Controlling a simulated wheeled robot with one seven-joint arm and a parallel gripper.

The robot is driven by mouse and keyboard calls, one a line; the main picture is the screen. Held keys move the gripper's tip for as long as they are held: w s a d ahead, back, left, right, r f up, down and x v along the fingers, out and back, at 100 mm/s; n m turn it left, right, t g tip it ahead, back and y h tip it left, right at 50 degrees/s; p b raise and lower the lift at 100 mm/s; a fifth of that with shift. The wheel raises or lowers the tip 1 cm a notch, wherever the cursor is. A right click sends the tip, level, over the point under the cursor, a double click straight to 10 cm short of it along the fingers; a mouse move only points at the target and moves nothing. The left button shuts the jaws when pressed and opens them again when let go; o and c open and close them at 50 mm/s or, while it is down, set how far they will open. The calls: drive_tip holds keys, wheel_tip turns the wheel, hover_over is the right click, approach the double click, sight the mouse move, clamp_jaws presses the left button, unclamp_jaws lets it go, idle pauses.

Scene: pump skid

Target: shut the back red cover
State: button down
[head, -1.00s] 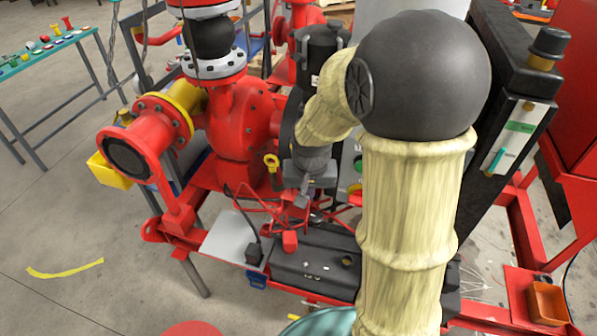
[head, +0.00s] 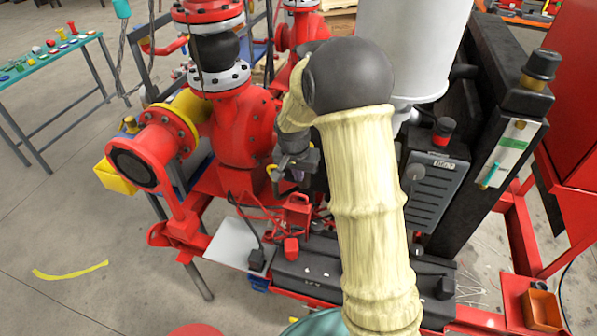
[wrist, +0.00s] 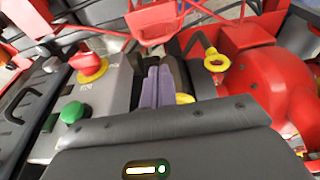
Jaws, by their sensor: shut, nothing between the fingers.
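A boxy red cover (head: 297,212) stands raised at the back of the black battery-like box (head: 318,268); I take it as the back red cover. A smaller red block (head: 291,246) sits lower, nearer the front. In the wrist view a red open-framed part (wrist: 155,22), seemingly the same cover, shows at the top, beyond my fingertips. My gripper (head: 293,168) is above and behind the raised cover in the head view, partly hidden by my arm. In the wrist view its purple-grey fingers (wrist: 156,86) are together and empty, and I see no contact with the cover.
A grey control box with a red knob (wrist: 88,62) and green button (wrist: 72,113) is left of the fingers in the wrist view. A yellow ring (wrist: 215,61) and red pump casing (wrist: 285,85) are on the right.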

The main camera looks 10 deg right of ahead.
drive_tip(key=p+x, duration=0.1)
drive_tip(key=x, duration=0.6)
drive_tip(key=shift+f+p, duration=0.3)
drive_tip(key=shift+p, duration=0.05)
drive_tip(key=shift+w+d, duration=0.1)
drive_tip(key=shift+w, duration=0.05)
drive_tip(key=shift+w, duration=0.1)
drive_tip(key=shift+w+f, duration=0.1)
